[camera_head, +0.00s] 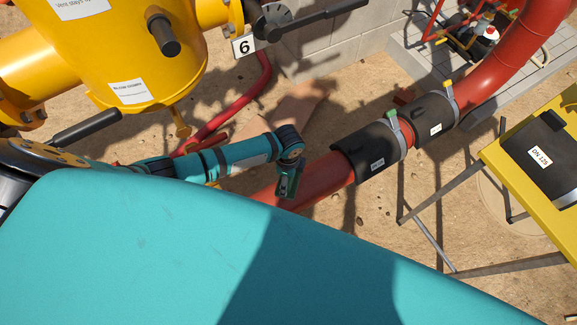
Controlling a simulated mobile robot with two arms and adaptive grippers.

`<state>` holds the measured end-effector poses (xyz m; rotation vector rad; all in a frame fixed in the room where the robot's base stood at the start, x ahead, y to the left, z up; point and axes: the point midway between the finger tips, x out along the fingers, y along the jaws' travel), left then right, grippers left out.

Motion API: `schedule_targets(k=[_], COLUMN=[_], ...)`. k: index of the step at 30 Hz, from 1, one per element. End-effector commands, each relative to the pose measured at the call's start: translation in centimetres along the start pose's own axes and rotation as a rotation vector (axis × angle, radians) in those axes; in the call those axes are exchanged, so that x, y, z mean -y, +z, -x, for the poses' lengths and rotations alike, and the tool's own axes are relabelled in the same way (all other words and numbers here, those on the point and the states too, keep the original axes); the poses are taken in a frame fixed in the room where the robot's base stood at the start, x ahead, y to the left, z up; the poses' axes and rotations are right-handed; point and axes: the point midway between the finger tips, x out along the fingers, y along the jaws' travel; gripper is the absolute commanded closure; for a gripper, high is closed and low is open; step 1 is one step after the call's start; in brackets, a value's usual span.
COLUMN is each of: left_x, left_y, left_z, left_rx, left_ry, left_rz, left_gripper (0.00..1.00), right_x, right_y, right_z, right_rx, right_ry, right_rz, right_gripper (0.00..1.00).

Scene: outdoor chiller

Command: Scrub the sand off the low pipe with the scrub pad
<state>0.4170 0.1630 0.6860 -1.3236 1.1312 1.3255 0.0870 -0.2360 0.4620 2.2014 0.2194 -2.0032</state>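A thick red low pipe (322,181) runs from under my teal body up to the right, close above sandy ground. My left arm comes in from the left, and its wrist end with the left gripper (287,184) points down over the pipe's near left stretch. The gripper end is dark with green edges. Its fingers are too small to read, and I cannot tell whether the scrub pad is in it or whether it touches the pipe. I cannot make out sand on the pipe's visible red surface. My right gripper is not in view.
Two black sleeves (372,155) with straps wrap the pipe to the right. A yellow table (527,184) on metal legs stands at the right, holding a black sleeve marked DN 125. A large yellow vessel (125,45) with valve handles fills the upper left. A block wall stands behind.

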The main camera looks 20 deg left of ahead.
Motion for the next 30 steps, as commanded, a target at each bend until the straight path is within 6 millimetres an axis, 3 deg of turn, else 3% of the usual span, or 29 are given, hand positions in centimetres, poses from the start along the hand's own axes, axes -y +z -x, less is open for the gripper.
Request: schedule_targets(k=[1, 9, 30], left_x=[0.0, 0.0, -0.2], left_y=[0.1, 0.2, 0.1], left_z=[0.9, 2.8, 3.2], left_rx=[0.000, 0.000, -0.001], left_ry=[0.000, -0.001, -0.001], left_rz=[0.002, 0.007, 0.043], left_gripper=[0.50, 0.50, 0.50], right_x=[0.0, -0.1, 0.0], right_y=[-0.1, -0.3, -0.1], right_z=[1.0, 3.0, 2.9], right_rx=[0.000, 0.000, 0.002], right_ry=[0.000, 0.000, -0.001], right_rz=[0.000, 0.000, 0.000], right_gripper=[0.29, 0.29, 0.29])
